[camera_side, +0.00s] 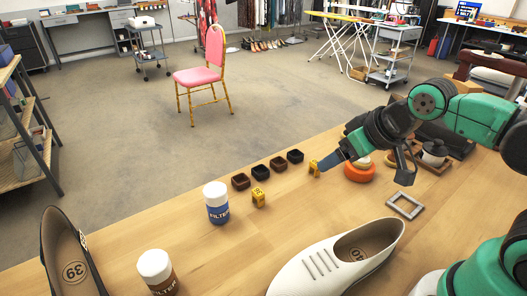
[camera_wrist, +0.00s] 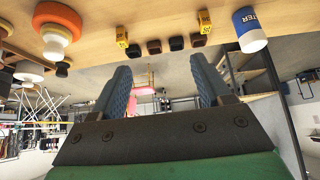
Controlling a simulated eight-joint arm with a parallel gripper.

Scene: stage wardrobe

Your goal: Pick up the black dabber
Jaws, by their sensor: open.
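A row of small dark blocks with hollowed tops stands on the wooden table: a brown one (camera_side: 240,181), a black one (camera_side: 260,172), another brown one (camera_side: 277,163) and another black one (camera_side: 295,156). The black ones look most like the black dabber, but I cannot tell for certain. The wrist view also shows the two black blocks (camera_wrist: 176,43) (camera_wrist: 134,50). My gripper (camera_side: 328,163) is open and empty, above the table to the right of the row. In the wrist view its two blue fingers (camera_wrist: 158,72) are wide apart, with nothing between them.
Yellow numbered blocks (camera_side: 259,198) (camera_side: 314,167) stand near the row. A blue-and-white filter jar (camera_side: 217,203) stands to its left. An orange round piece (camera_side: 360,174) sits below my gripper, right of the row. A grey square frame (camera_side: 405,206) and a white shoe (camera_side: 335,262) lie nearer.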

